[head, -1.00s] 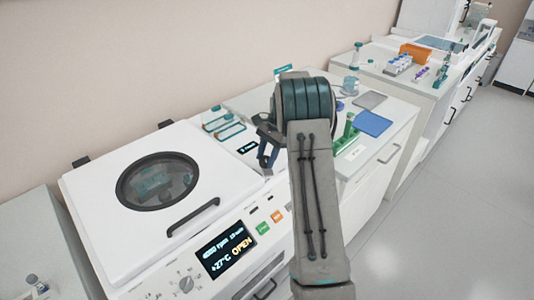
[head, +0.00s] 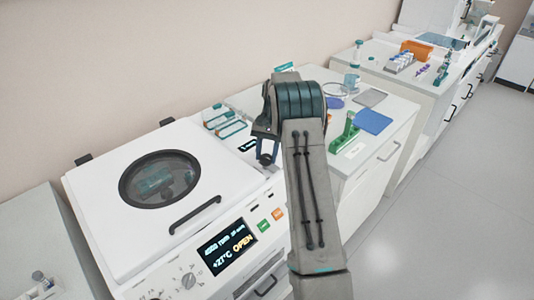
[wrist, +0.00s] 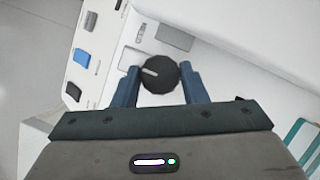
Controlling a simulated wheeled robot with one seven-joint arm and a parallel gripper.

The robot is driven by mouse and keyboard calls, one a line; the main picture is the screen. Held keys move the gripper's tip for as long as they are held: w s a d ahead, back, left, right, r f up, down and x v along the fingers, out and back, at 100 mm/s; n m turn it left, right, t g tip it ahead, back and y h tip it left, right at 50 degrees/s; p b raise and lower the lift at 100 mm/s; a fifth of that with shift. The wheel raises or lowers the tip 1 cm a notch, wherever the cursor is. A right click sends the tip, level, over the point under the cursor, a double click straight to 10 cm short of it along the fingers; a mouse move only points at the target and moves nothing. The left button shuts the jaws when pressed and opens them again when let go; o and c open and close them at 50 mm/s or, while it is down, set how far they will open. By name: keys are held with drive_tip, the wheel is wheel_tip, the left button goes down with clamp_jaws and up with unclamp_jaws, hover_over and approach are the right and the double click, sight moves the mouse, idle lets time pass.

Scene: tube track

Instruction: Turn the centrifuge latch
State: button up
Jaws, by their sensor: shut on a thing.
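The centrifuge (head: 140,235) stands at the left in the head view, with a white lid lying down, a round dark window (head: 160,178) and a black handle (head: 195,214). Its display (head: 228,248) reads OPEN. My gripper (head: 267,158) is low at the right end of the centrifuge top. In the wrist view, the latch is a dark round knob (wrist: 168,76) with a short pale mark pointing left. My blue gripper fingers (wrist: 160,72) are shut on it, one on each side.
Green and orange buttons (head: 270,219) and a grey dial (head: 188,281) are on the front panel. The floor at the right is clear.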

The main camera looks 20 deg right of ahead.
drive_tip(key=shift+w+r, duration=0.1)
drive_tip(key=shift+r, duration=0.05)
drive_tip(key=o, duration=1)
drive_tip(key=shift+v, duration=6.85)
